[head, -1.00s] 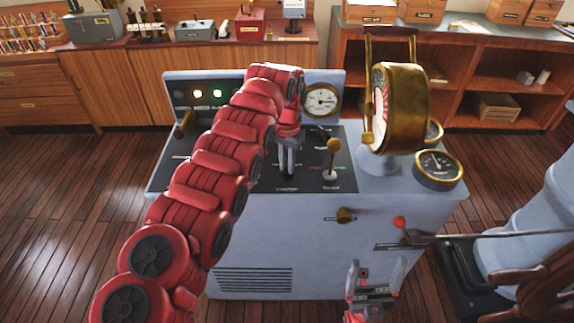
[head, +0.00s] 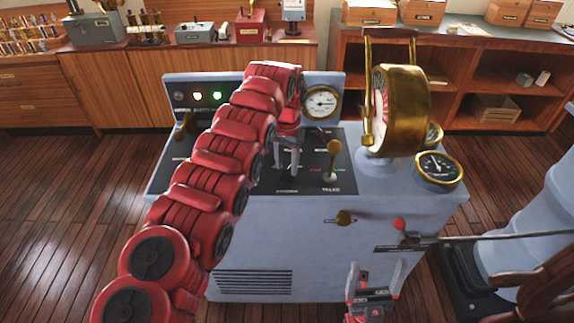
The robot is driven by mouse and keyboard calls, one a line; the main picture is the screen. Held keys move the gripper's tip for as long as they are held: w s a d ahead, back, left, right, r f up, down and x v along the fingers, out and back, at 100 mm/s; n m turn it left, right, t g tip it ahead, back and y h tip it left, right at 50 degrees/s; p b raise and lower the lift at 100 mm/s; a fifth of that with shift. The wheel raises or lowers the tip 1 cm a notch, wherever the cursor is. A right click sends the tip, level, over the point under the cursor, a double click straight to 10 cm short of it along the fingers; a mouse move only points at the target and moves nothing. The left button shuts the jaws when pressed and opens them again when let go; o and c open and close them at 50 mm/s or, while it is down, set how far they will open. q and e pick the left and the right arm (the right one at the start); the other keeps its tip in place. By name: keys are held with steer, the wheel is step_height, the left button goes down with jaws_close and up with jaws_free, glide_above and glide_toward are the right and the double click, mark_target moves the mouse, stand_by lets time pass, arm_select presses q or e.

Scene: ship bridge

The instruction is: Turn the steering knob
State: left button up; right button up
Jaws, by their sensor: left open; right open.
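The blue-grey console (head: 310,245) stands in the middle with a dark sloping top panel. My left arm reaches over it, and my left gripper (head: 287,168) points down at the panel, fingers spread. A small dark control (head: 286,172) shows between or just behind the fingers, mostly hidden; I cannot tell whether they touch it. The panel lettering is too small to read surely, so I cannot confirm which control is the steering knob. A brass-topped lever (head: 333,150) stands just right of the gripper. My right gripper (head: 377,275) is open and empty, low in front of the console.
A brass telegraph (head: 408,110) and a round gauge (head: 438,168) are on the console's right. A brass knob (head: 344,217) and a red-tipped lever (head: 399,224) are on its front. A brass lever (head: 184,124) is at left. Wooden floor (head: 70,210) is clear at left.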

mark_target(288, 170)
arm_select(q)
steer(key=r+p, duration=0.1)
steer(key=r, duration=0.4)
steer(key=shift+d+r, duration=0.15)
steer(key=shift+d, duration=0.05)
step_height(288, 170, up, 11)
steer(key=p, duration=1.1)
steer(key=shift+a+r+p, duration=0.15)
steer(key=shift+p, duration=0.25)
